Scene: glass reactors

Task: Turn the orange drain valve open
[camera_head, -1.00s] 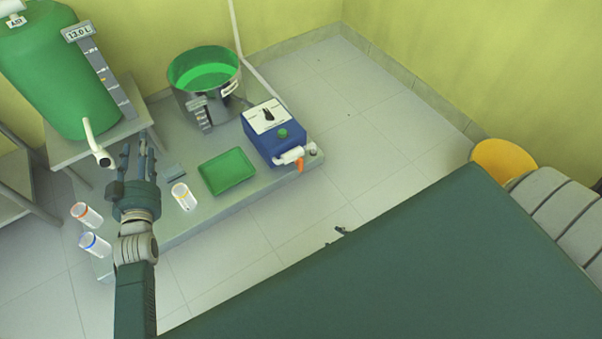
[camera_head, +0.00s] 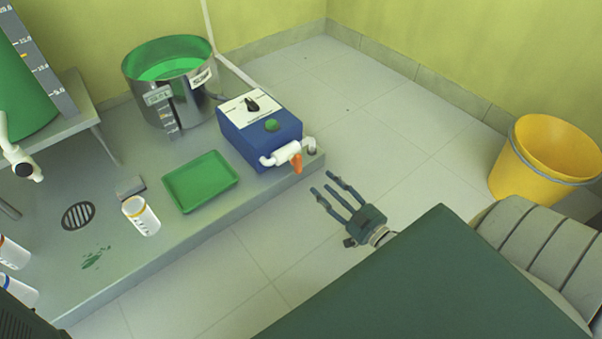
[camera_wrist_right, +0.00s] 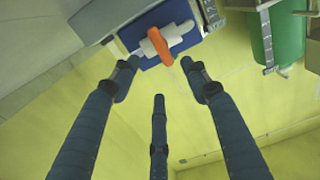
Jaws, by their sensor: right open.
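The orange drain valve handle (camera_head: 296,163) sits on a white pipe fitting (camera_head: 275,157) at the front of a blue box (camera_head: 262,140). My right gripper (camera_head: 323,187) is open and empty, its three fingers spread and pointing toward the valve from the lower right. It is apart from the handle. In the right wrist view the orange handle (camera_wrist_right: 170,42) lies slantwise across the white fitting, beyond the open fingers (camera_wrist_right: 160,74). My left gripper is out of the head view.
A green tray (camera_head: 200,181), a white bottle (camera_head: 141,216) and a floor drain (camera_head: 78,216) are left of the box on the grey platform (camera_head: 180,240). A steel pot (camera_head: 182,115) stands behind. A yellow bucket (camera_head: 535,172) stands right. The tiled floor between is clear.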

